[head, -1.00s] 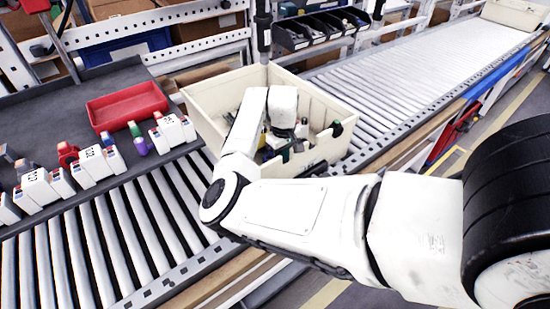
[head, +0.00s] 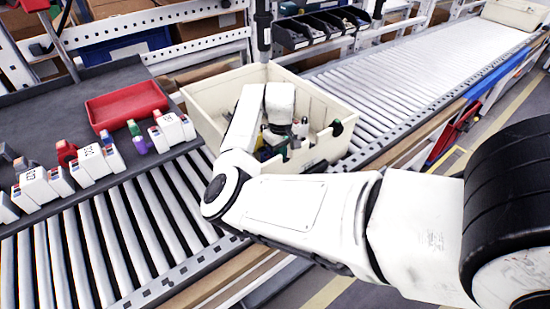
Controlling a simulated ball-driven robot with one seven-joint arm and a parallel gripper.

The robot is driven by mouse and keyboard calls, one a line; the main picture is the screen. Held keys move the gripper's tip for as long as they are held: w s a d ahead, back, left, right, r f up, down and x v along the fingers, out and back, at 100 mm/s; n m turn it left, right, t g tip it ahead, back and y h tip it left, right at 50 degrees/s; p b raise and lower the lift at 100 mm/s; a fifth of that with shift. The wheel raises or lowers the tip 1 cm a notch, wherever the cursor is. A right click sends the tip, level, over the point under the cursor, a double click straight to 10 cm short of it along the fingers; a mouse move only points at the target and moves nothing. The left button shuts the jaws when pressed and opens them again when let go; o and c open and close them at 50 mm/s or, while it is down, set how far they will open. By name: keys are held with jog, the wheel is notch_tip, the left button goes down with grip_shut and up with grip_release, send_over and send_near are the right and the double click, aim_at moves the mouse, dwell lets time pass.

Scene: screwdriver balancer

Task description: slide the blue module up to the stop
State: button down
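My arm reaches over the cream bin (head: 325,108), and its last white links bend down inside it. My gripper (head: 274,143) is low in the bin among dark and pale items. Its fingers are too small and too covered to tell whether they are open, shut or holding something. I cannot single out a blue module or a stop. White modules (head: 93,160) with small blue and red parts stand in a row along the edge of the dark worktop at the left.
The bin stands on a roller conveyor (head: 130,235) that continues to the upper right. A red tray (head: 126,104) lies on the dark worktop (head: 40,120). Black parts bins (head: 322,27) hang behind the conveyor. The bin walls surround my gripper.

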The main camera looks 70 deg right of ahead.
jog(key=shift+w+d+b, duration=0.2)
jog(key=shift+w+d, duration=0.1)
jog(key=shift+w, duration=0.2)
jog(key=shift+w+d+b, duration=0.2)
jog(key=shift+w+d, duration=0.05)
jog(key=shift+w, duration=0.25)
jog(key=shift+w+d+p, duration=0.4)
jog(key=shift+w+p, duration=0.05)
jog(key=shift+w, duration=0.15)
jog(key=shift+w+d+p, duration=0.35)
jog(key=shift+w+p, duration=0.05)
jog(key=shift+w, duration=0.2)
dwell(4.5)
jog(key=shift+s+a+p, duration=0.2)
jog(key=shift+s+p, duration=0.15)
jog(key=shift+p, duration=0.4)
dwell(0.5)
